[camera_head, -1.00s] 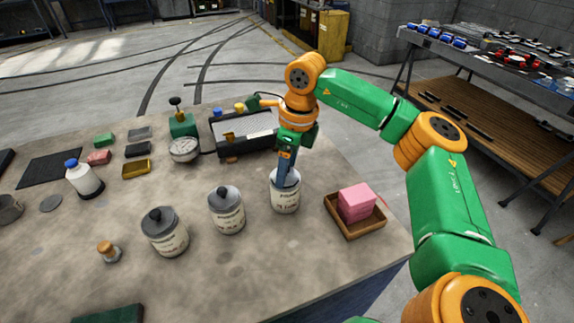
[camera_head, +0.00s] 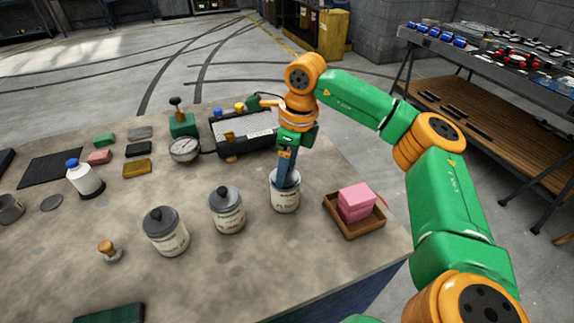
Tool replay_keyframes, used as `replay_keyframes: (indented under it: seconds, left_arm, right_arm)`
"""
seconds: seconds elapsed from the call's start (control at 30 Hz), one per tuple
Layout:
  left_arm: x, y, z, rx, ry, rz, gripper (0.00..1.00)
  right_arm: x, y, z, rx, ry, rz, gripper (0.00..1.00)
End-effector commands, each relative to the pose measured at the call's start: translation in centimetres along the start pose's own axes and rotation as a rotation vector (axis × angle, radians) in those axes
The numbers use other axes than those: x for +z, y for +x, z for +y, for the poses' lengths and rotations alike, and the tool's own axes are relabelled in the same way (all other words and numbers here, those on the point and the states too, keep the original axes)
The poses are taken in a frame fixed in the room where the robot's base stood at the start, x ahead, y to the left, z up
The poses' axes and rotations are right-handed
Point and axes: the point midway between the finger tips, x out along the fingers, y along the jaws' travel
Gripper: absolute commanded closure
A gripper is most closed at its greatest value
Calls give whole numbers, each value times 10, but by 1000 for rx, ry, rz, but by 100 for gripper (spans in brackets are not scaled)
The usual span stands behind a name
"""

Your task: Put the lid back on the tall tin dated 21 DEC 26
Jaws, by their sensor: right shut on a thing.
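Three pale labelled tins stand on the bench: a left tin (camera_head: 169,240), a middle tin (camera_head: 229,216) and a right tin (camera_head: 285,198). The left and middle tins wear dark grey knobbed lids (camera_head: 159,218). The label dates are too small to read. My right gripper (camera_head: 286,182) points down at the top of the right tin. It is shut on what seems to be that tin's lid, mostly hidden by the fingers; I cannot tell whether the lid is seated. My left gripper is not in view.
A wooden tray (camera_head: 358,229) with pink blocks (camera_head: 356,203) stands close right of the right tin. A dial gauge (camera_head: 184,149) and a dark box (camera_head: 243,138) stand behind. A wooden-handled stamp (camera_head: 110,250) and a white bottle (camera_head: 85,180) stand left. The front bench is mostly clear.

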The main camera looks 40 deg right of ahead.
Motion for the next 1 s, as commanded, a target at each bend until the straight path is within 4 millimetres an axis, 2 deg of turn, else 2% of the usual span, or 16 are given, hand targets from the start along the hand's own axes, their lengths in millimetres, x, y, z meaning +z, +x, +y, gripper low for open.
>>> replay_keyframes:
  seconds: [0.97,1.0]
  left_arm:
    - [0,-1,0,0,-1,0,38]
    - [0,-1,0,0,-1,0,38]
  right_arm:
    - [0,3,0,0,0,0,80]
    - [0,3,0,0,0,0,19]
